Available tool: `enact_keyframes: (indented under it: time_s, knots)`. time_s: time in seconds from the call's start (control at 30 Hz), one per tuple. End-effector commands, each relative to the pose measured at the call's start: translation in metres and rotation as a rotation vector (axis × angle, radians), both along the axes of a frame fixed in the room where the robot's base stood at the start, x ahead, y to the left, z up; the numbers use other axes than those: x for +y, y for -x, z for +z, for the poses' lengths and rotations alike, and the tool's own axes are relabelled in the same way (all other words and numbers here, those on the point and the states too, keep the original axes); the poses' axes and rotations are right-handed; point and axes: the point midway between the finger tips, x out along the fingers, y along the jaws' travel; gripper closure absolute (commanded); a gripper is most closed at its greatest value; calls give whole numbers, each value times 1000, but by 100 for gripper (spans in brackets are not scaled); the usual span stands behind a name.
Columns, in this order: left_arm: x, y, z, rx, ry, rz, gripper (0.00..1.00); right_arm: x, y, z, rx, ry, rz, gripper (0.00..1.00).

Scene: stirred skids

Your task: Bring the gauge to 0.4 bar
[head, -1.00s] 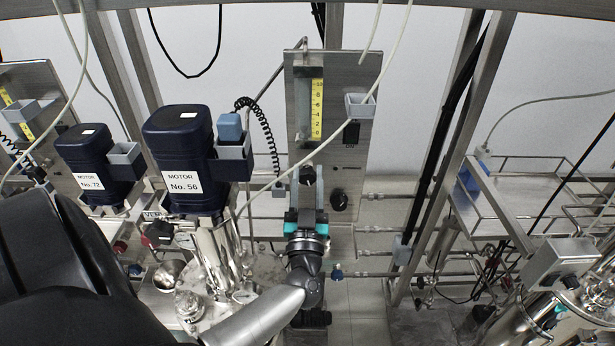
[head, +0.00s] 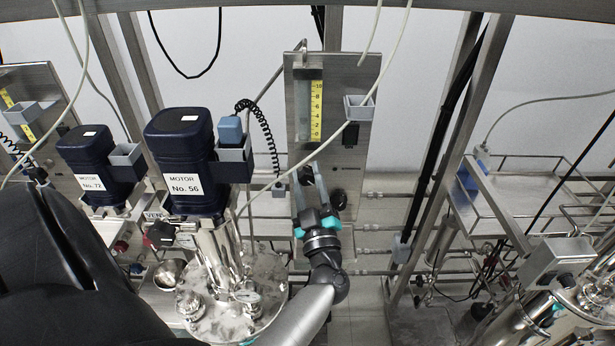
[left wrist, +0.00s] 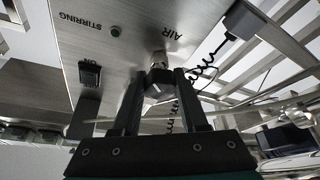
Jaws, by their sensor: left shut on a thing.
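My left gripper (head: 309,178) is shut on the air knob at the lower left of the upright metal panel (head: 349,160). In the left wrist view the air knob (left wrist: 159,82) sits between the two dark fingers, by the word AIR. A small round gauge (head: 247,296) with a pale dial is on the lid of the steel vessel below motor No. 56; its reading is too small to make out. My right gripper is not in view.
A black knob (head: 338,199) is right of my fingers on the panel. A yellow scale (head: 316,110) runs up the panel. Motor No. 56 (head: 185,150) stands to the left. Pipes and a metal trolley (head: 515,205) are to the right. Cables hang across the view.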

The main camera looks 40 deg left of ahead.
Motion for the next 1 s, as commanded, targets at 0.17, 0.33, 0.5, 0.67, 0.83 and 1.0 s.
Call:
enact_keyframes:
  time_s: [0.17,0.33,0.5,0.67,0.83,1.0]
  knots:
    - [-1,0,-1,-9,15,-1,100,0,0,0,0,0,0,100]
    - [-1,0,-1,-8,16,-2,100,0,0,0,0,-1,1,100]
    - [-1,0,-1,-8,16,-2,54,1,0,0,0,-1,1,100]
    - [0,0,-1,-8,14,-2,36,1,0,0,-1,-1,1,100]
    - [0,0,-1,-9,13,-1,27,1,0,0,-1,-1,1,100]
    - [0,0,-1,-10,13,-1,27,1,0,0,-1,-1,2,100]
